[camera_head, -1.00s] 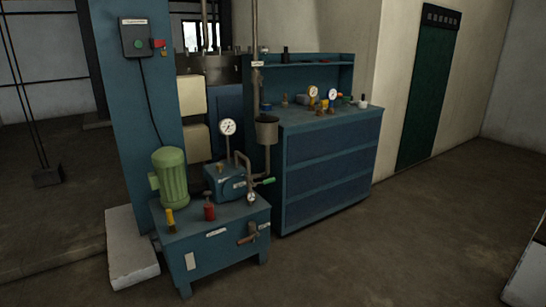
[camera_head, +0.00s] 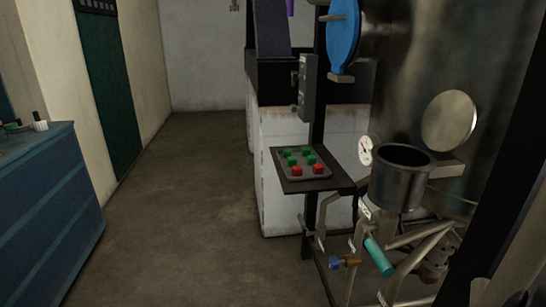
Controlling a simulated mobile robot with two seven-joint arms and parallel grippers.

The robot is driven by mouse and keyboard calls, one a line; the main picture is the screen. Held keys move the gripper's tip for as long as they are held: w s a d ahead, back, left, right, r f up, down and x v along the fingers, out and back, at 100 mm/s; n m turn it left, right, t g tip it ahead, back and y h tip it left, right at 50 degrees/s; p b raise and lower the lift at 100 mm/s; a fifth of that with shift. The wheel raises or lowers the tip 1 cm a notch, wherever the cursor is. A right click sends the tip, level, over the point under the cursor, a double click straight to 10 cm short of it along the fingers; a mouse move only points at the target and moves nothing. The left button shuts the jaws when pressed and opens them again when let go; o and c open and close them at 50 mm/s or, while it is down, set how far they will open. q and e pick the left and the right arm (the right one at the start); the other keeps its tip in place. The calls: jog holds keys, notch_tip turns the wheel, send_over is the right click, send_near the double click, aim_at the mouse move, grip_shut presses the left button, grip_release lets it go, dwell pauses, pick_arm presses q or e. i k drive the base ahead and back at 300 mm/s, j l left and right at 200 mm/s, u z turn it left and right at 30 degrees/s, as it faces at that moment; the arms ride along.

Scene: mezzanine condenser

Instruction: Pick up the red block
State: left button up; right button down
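The tray rests on a dark shelf (camera_head: 325,185) fixed to a dark post. Neither of my grippers shows in this view.
A metal vessel with an open metal cup (camera_head: 402,180), a gauge (camera_head: 365,150) and pipes with a teal handle (camera_head: 378,257) stand right of the shelf. A blue cabinet (camera_head: 45,210) is at the left. The floor (camera_head: 190,220) between is clear.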

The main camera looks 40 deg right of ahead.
aim_at(318, 169)
jog(key=i+l+z, duration=0.1)
jog(key=i+z, duration=0.15)
jog(key=z, duration=0.2)
jog(key=i+z, duration=0.25)
jog(key=z, duration=0.15)
jog(key=i+z, duration=0.2)
jog(key=z, duration=0.25)
jog(key=i+j+z, duration=0.2)
jog(key=z, duration=0.25)
